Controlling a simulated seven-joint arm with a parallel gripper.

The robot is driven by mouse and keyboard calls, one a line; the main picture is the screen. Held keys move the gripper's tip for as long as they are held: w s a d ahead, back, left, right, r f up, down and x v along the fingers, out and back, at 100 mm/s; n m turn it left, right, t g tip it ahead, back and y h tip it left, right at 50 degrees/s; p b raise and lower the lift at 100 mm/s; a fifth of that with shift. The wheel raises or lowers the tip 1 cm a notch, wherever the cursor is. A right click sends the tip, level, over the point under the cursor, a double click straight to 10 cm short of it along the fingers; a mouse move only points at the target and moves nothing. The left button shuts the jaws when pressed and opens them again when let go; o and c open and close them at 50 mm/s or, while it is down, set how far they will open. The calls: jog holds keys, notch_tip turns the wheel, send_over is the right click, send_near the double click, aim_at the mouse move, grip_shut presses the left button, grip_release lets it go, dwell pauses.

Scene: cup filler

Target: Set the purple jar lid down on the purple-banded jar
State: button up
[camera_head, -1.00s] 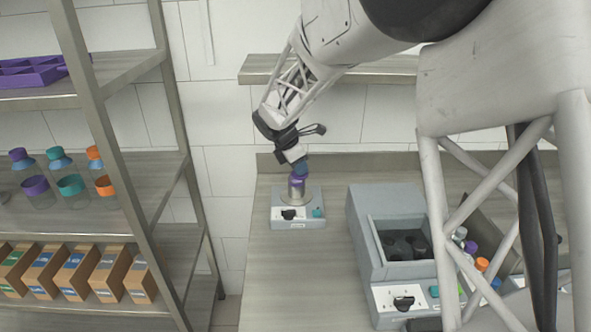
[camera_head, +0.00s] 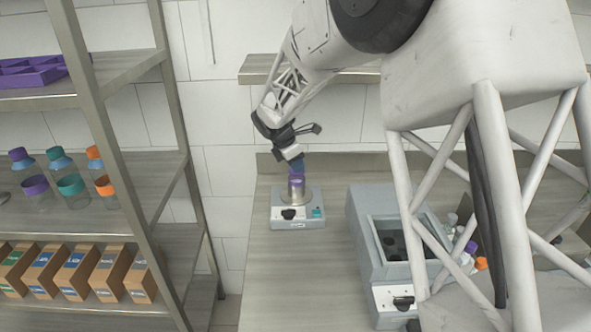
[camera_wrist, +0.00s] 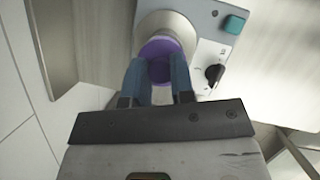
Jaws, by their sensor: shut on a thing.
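My gripper (camera_head: 297,163) has blue fingers and points down over a small grey machine (camera_head: 283,222) on the counter. In the wrist view its fingers (camera_wrist: 157,72) are shut on the purple jar lid (camera_wrist: 159,70). A wider purple ring (camera_wrist: 160,46), seemingly the band of the purple-banded jar, shows just beyond the lid, above the machine's round plate (camera_wrist: 152,22). In the head view the purple band (camera_head: 296,181) is right below the fingers. Lid and jar overlap, so I cannot tell whether they touch.
A larger grey box (camera_head: 366,262) with an open well stands to the right, partly behind my arm. Shelves at left hold several capped bottles and banded jars, including another purple-banded one (camera_head: 36,186), a purple tray (camera_head: 30,72) and cartons (camera_head: 75,273). The counter front is clear.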

jog(key=shift+f, duration=1.05)
jog(key=shift+f, duration=0.1)
jog(key=o, duration=0.9)
jog(key=shift+s+a+r, duration=0.1)
jog(key=shift+a+r, duration=0.1)
jog(key=shift+r, duration=0.45)
jog(key=shift+v, duration=1.05)
jog(key=s+a, duration=0.1)
jog(key=a, duration=0.2)
jog(key=s+a, duration=0.2)
jog(key=a, duration=0.2)
jog(key=s+a, duration=0.1)
jog(key=a, duration=0.3)
jog(key=shift+s+f, duration=0.15)
jog(key=shift+s, duration=0.15)
